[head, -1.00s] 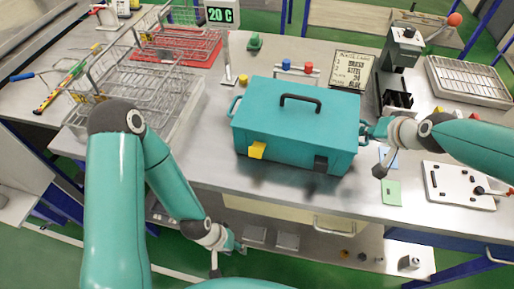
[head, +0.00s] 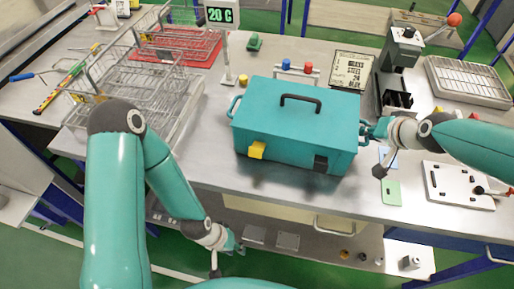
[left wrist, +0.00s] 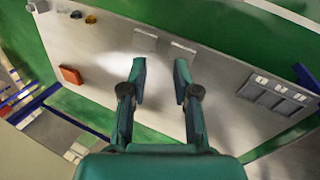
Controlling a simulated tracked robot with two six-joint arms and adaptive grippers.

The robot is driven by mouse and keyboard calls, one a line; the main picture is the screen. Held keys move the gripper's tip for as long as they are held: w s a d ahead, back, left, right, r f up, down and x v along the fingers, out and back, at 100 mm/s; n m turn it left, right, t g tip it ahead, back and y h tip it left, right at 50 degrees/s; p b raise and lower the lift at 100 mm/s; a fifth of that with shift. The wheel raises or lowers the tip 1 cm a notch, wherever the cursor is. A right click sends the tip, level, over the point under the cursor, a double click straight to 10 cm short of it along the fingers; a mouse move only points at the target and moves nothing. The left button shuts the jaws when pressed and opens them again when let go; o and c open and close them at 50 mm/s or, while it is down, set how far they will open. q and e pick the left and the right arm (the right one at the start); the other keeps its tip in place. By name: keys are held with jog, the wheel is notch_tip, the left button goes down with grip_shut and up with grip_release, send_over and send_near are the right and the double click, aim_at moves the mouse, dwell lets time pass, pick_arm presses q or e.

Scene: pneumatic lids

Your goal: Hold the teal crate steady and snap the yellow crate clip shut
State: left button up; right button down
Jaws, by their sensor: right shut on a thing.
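The teal crate (head: 290,125) stands on the metal workbench with its lid down and its black top handle (head: 300,100) up. The yellow crate clip (head: 257,150) is on the left part of its front face and appears to stick out from it. A black clip (head: 321,164) is on the right part of that face. My right gripper (head: 369,130) is shut on the crate's right side handle. My left gripper (head: 232,247) is below and in front of the bench edge, apart from the crate. In the left wrist view it is open and empty (left wrist: 160,72).
Wire baskets (head: 140,75) stand at the left and a red tray (head: 185,50) behind them. A press (head: 402,50) and a white plate (head: 458,185) are at the right. A lower shelf (head: 300,228) lies under the bench edge. The bench in front of the crate is clear.

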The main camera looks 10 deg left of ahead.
pick_arm(q)
jog(key=shift+d+r+m, duration=0.25)
jog(key=shift+d+m, duration=0.05)
jog(key=shift+d, duration=0.05)
jog(key=shift+c, duration=1.3)
jog(key=s+d+r+m, duration=0.1)
jog(key=s+d+r+m+g, duration=0.1)
jog(key=m, duration=0.1)
jog(key=shift+d, duration=0.35)
grip_shut()
jog(key=s+a+r+m+g+y, duration=0.1)
jog(key=s+r+m+y, duration=0.2)
jog(key=m, duration=0.6)
jog(key=s+a+r+m+g+y, duration=0.1)
jog(key=r+m+y, duration=0.35)
jog(key=m, duration=0.35)
jog(key=w+d+r+m+t+y, duration=0.1)
jog(key=w+r+m+t, duration=0.5)
jog(key=r, duration=0.3)
jog(key=w+d+r+m+t+y, duration=0.2)
jog(key=w+r+m+t, duration=0.3)
jog(key=w+r+t, duration=0.3)
jog(key=shift+g+h, duration=0.25)
jog(key=shift+g, duration=0.55)
jog(key=shift+w+d+r, duration=0.1)
jog(key=shift+w+r, duration=0.1)
jog(key=shift+w, duration=1.4)
jog(key=shift+w+r, duration=0.15)
jog(key=shift+w, duration=1.4)
